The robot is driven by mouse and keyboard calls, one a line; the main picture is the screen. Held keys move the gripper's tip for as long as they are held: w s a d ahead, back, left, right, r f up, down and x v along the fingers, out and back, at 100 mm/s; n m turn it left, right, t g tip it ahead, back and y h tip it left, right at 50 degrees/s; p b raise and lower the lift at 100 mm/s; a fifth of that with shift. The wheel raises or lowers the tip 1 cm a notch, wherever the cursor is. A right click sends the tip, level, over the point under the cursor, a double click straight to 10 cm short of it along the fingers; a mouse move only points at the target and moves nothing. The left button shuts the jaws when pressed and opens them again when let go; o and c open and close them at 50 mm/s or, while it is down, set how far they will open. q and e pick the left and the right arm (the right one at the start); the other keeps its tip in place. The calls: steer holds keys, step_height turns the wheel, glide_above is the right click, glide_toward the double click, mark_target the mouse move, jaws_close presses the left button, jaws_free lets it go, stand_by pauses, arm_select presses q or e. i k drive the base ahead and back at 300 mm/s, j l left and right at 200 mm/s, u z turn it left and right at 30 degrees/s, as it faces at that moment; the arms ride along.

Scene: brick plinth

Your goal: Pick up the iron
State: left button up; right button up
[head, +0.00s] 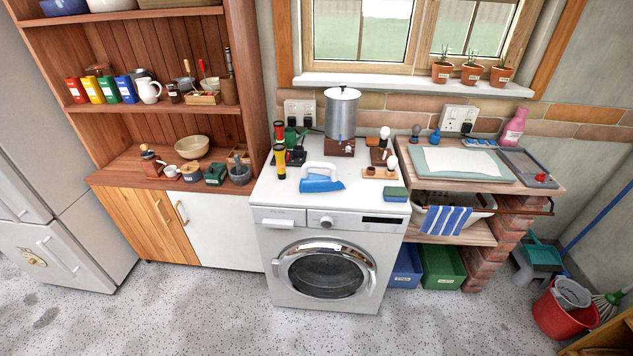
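An iron (321,183) with a blue body and a white upper part sits on the white top of the washing machine (276,204), near the middle. Its pointed blue end faces right. Nothing is touching it from above. Neither of my grippers is in the head view, so I cannot see whether they are open or shut.
Torches (281,163) stand left of the iron. A silver urn (342,113) stands behind it. A light bulb on a wooden base (380,172) and a green-and-blue sponge (396,194) are to its right. The worktop in front of the iron is clear.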

mark_target(311, 183)
steer(key=z, duration=1.25)
steer(key=u, duration=1.4)
steer(key=i+l+u, duration=0.15)
steer(key=l+u, duration=0.2)
steer(key=i+l+u, duration=0.1)
steer(key=l+u, duration=0.25)
steer(key=i+l+u, duration=0.1)
steer(key=l+u, duration=0.25)
steer(key=j, duration=0.1)
